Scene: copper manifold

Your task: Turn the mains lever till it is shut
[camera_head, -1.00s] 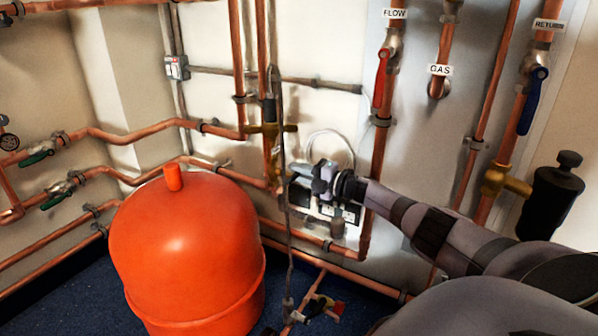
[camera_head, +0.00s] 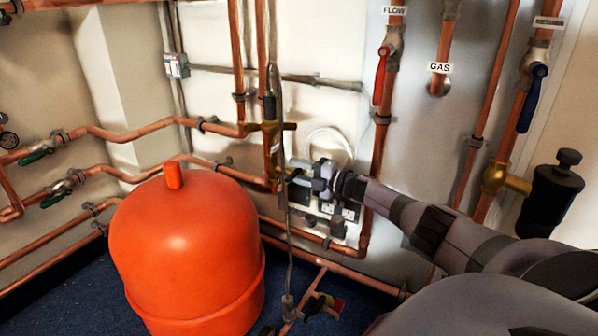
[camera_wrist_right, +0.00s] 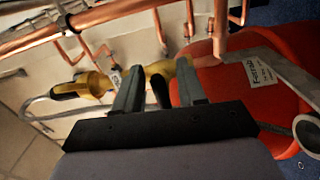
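A dark lever (camera_wrist_right: 160,92) on a brass valve body (camera_wrist_right: 160,70) shows in the right wrist view; I take it for the mains lever, though no readable label confirms this. My right gripper (camera_wrist_right: 160,82) has its two grey fingers apart, one on each side of the lever, with gaps visible. In the head view my right gripper (camera_head: 300,178) is at the vertical pipe below the brass fitting (camera_head: 272,128). It hides the lever there. A small tag (camera_wrist_right: 115,78) hangs by the pipework, too small to read. My left gripper is not in view.
A large orange vessel (camera_head: 190,250) stands left of the gripper, close below it. A thin grey vertical pipe (camera_head: 280,110) runs by the gripper. Copper pipes, a red lever (camera_head: 380,75) and a blue lever (camera_head: 532,98) line the wall.

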